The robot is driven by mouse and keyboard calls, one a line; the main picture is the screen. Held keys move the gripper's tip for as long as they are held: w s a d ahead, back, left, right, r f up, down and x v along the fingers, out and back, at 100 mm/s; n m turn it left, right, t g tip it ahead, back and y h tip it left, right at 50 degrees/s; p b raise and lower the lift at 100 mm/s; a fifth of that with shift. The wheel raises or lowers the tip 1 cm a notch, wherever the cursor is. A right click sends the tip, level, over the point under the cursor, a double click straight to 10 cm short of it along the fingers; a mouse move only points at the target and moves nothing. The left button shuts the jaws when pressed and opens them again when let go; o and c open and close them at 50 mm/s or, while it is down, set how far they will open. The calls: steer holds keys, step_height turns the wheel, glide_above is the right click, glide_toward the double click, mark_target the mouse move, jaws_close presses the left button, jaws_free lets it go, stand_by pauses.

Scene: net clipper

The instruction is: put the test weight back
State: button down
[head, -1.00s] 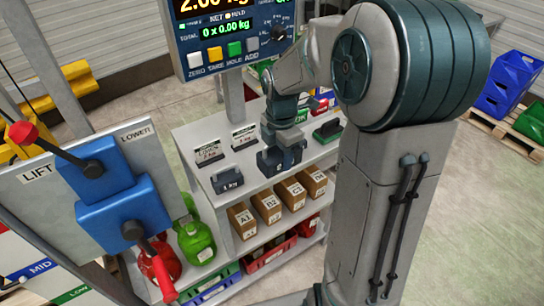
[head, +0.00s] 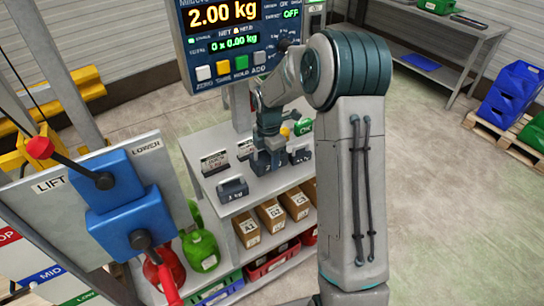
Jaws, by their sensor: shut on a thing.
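My gripper (head: 267,148) is shut on a dark block-shaped test weight (head: 262,166), over the top shelf of the grey rack. The fingers cover part of the weight, and I cannot tell whether it touches the shelf. A second dark weight marked 1 kg (head: 232,189) stands on the shelf, nearer and to the left. Two label cards stand behind them, one at the left (head: 215,162) and one nearer the gripper (head: 244,149). The scale display (head: 224,14) above reads 2.00 kg.
Another dark item (head: 301,156) sits right of the held weight, close to my arm. Cardboard boxes (head: 270,214) fill the lower shelf. The lift lever panel (head: 60,200) stands at the left. A table (head: 455,35) and blue bins (head: 510,92) are at the back right.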

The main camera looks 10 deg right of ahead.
mark_target(269, 166)
steer(key=shift+w+f+p, duration=0.15)
steer(key=shift+f+p, duration=0.35)
steer(key=shift+f, duration=1.4)
steer(key=shift+f, duration=0.15)
steer(key=c, duration=0.6)
jaws_free()
